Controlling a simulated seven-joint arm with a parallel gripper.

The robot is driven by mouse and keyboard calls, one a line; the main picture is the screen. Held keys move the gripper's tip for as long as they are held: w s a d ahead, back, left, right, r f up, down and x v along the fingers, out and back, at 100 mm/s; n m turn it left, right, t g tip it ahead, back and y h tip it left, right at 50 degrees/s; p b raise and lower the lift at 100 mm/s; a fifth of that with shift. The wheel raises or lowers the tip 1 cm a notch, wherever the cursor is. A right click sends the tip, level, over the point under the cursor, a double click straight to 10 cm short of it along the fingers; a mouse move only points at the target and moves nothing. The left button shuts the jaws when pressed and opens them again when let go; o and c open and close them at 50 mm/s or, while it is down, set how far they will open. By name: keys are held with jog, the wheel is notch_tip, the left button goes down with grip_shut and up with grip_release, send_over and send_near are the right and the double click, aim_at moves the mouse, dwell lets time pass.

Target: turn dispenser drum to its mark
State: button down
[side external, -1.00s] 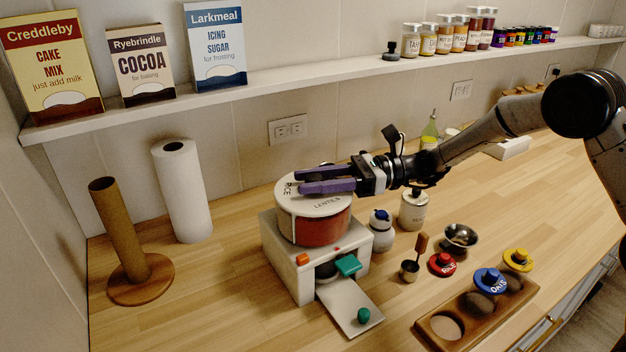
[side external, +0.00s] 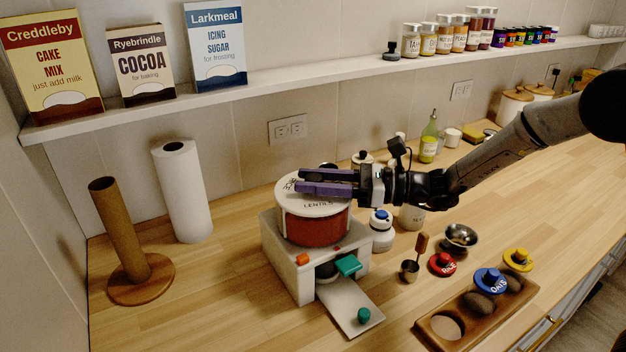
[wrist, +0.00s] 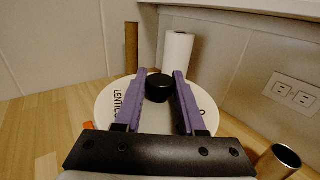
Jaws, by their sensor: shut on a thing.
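The dispenser drum (side external: 315,225) is a reddish-brown cylinder with a white lid, seated on a white housing (side external: 285,266). "LENTILS" is printed on the lid's front part, and another label lies partly hidden at its left. My gripper (side external: 300,181) has purple fingers lying low over the lid. In the wrist view my gripper (wrist: 160,76) is shut on the black knob (wrist: 159,89) at the lid's centre, one finger on each side. An orange block (side external: 302,259) sits on the housing's front top edge; I cannot tell if it is the mark.
A blue-topped jar (side external: 381,230) stands close at right. A wooden tray (side external: 452,340) and small lids lie farther right. A paper roll (side external: 182,190) stands left.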

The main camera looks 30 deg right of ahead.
jog(key=shift+m+t+h, duration=2)
jog(key=shift+t+h, duration=0.1)
jog(key=shift+h, duration=0.2)
jog(key=c, duration=0.5)
grip_release()
jog(key=v, duration=1.4)
jog(key=shift+a, duration=0.1)
